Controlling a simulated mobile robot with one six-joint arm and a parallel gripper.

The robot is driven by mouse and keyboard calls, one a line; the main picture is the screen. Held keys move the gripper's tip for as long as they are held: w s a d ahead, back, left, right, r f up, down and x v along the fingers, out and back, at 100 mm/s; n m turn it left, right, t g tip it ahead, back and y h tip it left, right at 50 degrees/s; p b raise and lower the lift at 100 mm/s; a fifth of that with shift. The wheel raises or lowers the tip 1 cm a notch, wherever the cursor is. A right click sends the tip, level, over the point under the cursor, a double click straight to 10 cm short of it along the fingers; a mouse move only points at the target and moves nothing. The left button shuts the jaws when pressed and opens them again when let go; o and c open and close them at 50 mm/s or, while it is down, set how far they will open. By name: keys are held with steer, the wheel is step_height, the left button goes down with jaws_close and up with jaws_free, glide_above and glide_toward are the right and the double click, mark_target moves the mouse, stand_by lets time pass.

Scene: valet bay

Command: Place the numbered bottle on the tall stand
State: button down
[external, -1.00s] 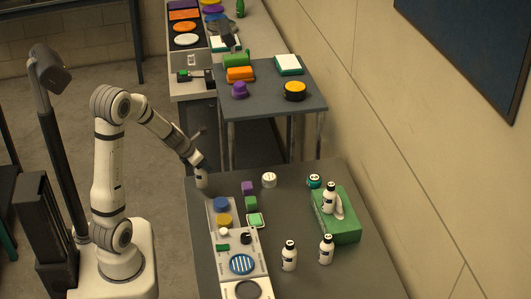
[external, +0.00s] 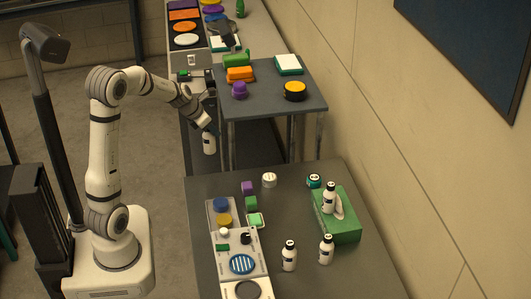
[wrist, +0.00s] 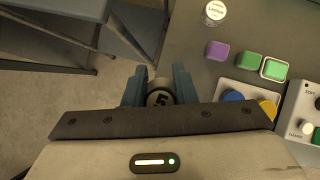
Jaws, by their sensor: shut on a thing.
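My gripper (external: 207,122) is shut on a white bottle (external: 209,145) with a dark band, hanging upright past the near table's far left corner. In the wrist view, my gripper's fingers (wrist: 160,88) flank the bottle's dark cap (wrist: 160,98), which bears a number that looks like 5. A grey stand (external: 265,108) on tall metal legs is behind and right of the held bottle. On its top are an orange block (external: 240,74), a purple knob-like piece (external: 239,90), a black and yellow round piece (external: 294,90) and a white and green block (external: 289,64).
The near table (external: 290,215) carries a panel of coloured discs (external: 222,204), a green box (external: 345,238) with a bottle (external: 329,198) on it, and two more bottles (external: 289,256) (external: 326,250). A long bench (external: 190,100) runs behind. The stand's top has bare room in its middle.

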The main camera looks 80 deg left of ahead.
steer(key=w+a+r+m+h+p, duration=0.1)
steer(key=w+a+r+m+p, duration=0.1)
steer(key=w+a+r, duration=0.6)
steer(key=w+a+r+m+h+p, duration=0.15)
steer(key=w+a+r, duration=0.25)
steer(key=w+r, duration=0.6)
steer(key=shift+y, duration=0.35)
steer(key=f, duration=0.3)
steer(key=f+p, duration=0.1)
steer(key=f, duration=0.3)
steer(key=w+f, duration=0.1)
steer(key=f, duration=0.2)
steer(key=shift+d+f+p, duration=0.1)
steer(key=shift+f+p, duration=0.25)
steer(key=shift+f+n, duration=0.1)
steer(key=shift+n, duration=0.15)
steer(key=c, duration=1.2)
jaws_free()
